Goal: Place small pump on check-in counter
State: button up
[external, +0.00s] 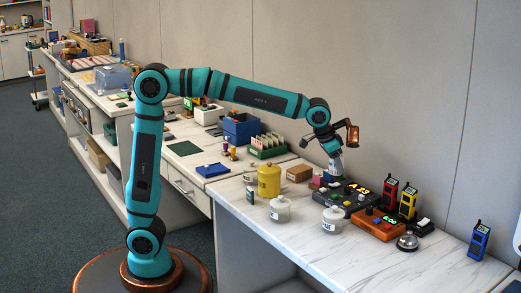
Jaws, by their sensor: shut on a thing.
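My gripper (334,151) is at the end of the teal arm, pointing down over the marble-topped counter (300,247), near its back. It is shut on a small pale thing (336,166), which is too small in the picture for me to make out its shape or be sure that it is the small pump. The thing is just behind the dark console with an amber display (345,196). I cannot tell whether its lower end touches the counter. No sign marks which surface is the check-in counter.
A yellow canister (268,181), a brown box (299,173) and white jars (280,208) (332,219) stand left and in front. An orange device (378,224), red and yellow handsets (389,194) (407,202) and a bell (407,241) are right. The counter's front strip is clear.

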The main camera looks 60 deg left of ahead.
jog(key=s+d, duration=0.3)
jog(key=d, duration=0.1)
jog(key=s+d+m, duration=0.1)
jog(key=s+d, duration=0.2)
jog(key=d, duration=0.1)
jog(key=s+d+f+m, duration=0.1)
jog(key=s+d, duration=0.2)
jog(key=d, duration=0.2)
jog(key=shift+h, duration=0.3)
jog(key=s+d+f+m, duration=0.1)
jog(key=s+d+m, duration=0.1)
jog(key=s+d, duration=0.95)
jog(key=shift+g+h, duration=0.4)
jog(key=shift+s+a+f, duration=0.1)
jog(key=shift+s+f, duration=0.1)
jog(key=shift+f, duration=2.3)
jog(key=shift+s+a+f, duration=0.1)
jog(key=shift+s+f, duration=0.1)
jog(key=shift+f, duration=2.3)
jog(key=shift+f, duration=0.15)
jog(key=o, duration=1.1)
jog(key=shift+o, duration=0.2)
jog(key=v, duration=1.2)
